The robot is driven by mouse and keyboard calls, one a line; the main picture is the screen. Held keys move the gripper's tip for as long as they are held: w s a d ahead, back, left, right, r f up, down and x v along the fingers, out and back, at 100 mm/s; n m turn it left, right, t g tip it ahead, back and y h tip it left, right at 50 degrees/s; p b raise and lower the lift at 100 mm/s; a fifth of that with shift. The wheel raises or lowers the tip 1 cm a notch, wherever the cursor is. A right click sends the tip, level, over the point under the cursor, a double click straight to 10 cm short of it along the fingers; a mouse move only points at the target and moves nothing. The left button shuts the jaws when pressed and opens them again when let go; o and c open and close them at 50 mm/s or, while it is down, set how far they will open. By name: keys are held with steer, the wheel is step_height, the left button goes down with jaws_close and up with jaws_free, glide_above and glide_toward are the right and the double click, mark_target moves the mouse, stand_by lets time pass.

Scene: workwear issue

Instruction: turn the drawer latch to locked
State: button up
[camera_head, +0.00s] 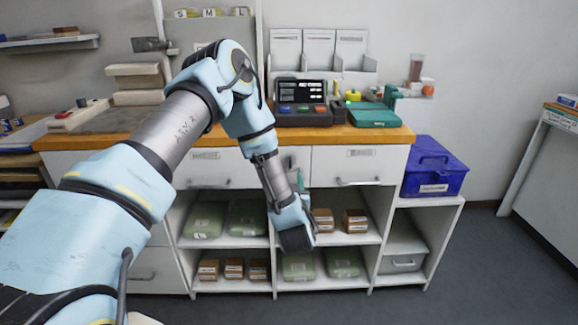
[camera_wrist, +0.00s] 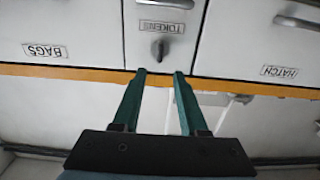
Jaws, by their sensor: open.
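In the wrist view, which shows the labels upside down, the latch (camera_wrist: 160,47) is a small dark knob on the white drawer marked TOKENS (camera_wrist: 192,50). It sits between the label and the orange counter edge. Its tip seems to point toward the counter edge, but whether this means locked I cannot tell. My gripper (camera_wrist: 160,73) is open, its two teal fingers apart and empty. The fingertips line up on either side of the latch, on the counter-edge side, and do not appear to enclose it. In the head view my arm largely hides the middle drawer and its latch.
A dark console (camera_head: 303,115) and a green case (camera_head: 374,117) stand on the counter. Shelves below hold green packs and small brown boxes. A blue box (camera_head: 434,170) stands to the right.

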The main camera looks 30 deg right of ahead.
mark_target(290, 163)
steer(key=p+x, duration=0.1)
steer(key=x, duration=0.7)
steer(key=shift+p, duration=0.35)
jaws_close()
